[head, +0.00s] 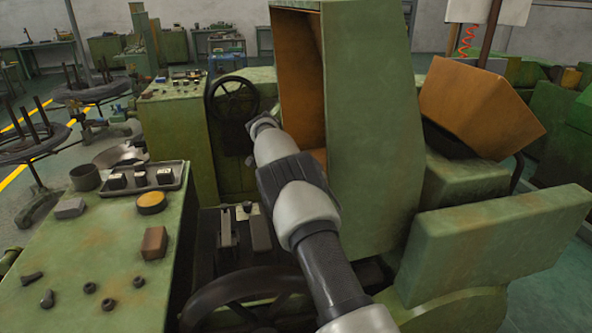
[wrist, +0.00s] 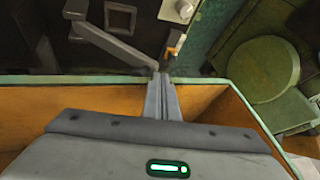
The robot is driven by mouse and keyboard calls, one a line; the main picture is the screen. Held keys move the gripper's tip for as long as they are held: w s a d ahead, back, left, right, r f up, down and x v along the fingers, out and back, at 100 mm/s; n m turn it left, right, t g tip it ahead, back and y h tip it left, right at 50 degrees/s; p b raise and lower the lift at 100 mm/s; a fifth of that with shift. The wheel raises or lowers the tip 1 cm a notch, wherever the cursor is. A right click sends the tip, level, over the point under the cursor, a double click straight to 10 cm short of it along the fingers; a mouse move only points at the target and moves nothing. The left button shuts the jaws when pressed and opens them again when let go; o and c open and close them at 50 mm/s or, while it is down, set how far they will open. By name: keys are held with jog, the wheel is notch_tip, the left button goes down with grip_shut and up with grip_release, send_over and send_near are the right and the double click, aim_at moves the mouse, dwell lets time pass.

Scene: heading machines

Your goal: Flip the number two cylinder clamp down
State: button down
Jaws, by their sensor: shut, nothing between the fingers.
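My gripper (head: 262,122) is at the end of my raised arm, in front of the opening of the tall green housing. In the wrist view its two fingers (wrist: 162,82) are together with nothing between them. Their tips overlap the green rim in the picture. A grey bent lever (wrist: 112,46) lies up and left of the tips, its near end close to them; I cannot tell whether they touch. A small orange piece (wrist: 174,42) is just above the tips. No number is readable, so I cannot tell which part is the number two cylinder clamp.
The tall green housing (head: 372,130) with its orange interior (head: 297,60) stands right beside my arm. A green control bench (head: 100,245) with buttons and knobs is at left. A black handwheel (head: 232,98) is behind my gripper. Another dark wheel (head: 235,287) is below my arm.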

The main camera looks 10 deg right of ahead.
jog(key=shift+w+f+p, duration=0.55)
jog(key=shift+w+f, duration=0.2)
jog(key=b+v, duration=0.1)
jog(key=v, duration=1.6)
jog(key=shift+r, duration=0.2)
jog(key=shift+s, duration=0.1)
